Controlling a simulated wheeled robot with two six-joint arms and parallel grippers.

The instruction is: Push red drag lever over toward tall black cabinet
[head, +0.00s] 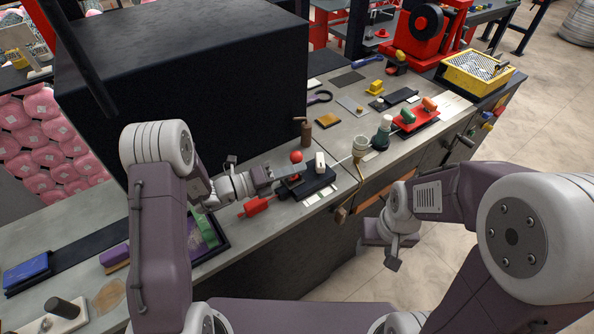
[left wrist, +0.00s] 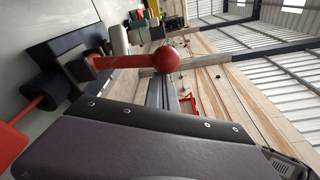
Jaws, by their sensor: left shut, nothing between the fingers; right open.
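The tall black cabinet (head: 200,70) stands at the back left of the bench. A red ball knob (head: 296,156), which looks like the end of the red drag lever, shows just in front of it above a black fixture (head: 308,185). In the left wrist view the ball (left wrist: 166,60) sits on a short red shaft (left wrist: 122,61). My left gripper (head: 300,171) is shut and empty, right beside the ball on the near side; I cannot tell whether they touch. My right gripper (head: 391,258) is open and empty, in front of the bench edge.
A red handle (head: 255,206) sticks out left of the fixture. A brown cylinder (head: 306,134) and a white cup (head: 361,145) stand nearby. A red tray (head: 415,120) and a yellow crate (head: 473,75) lie to the right. The floor right of the bench is clear.

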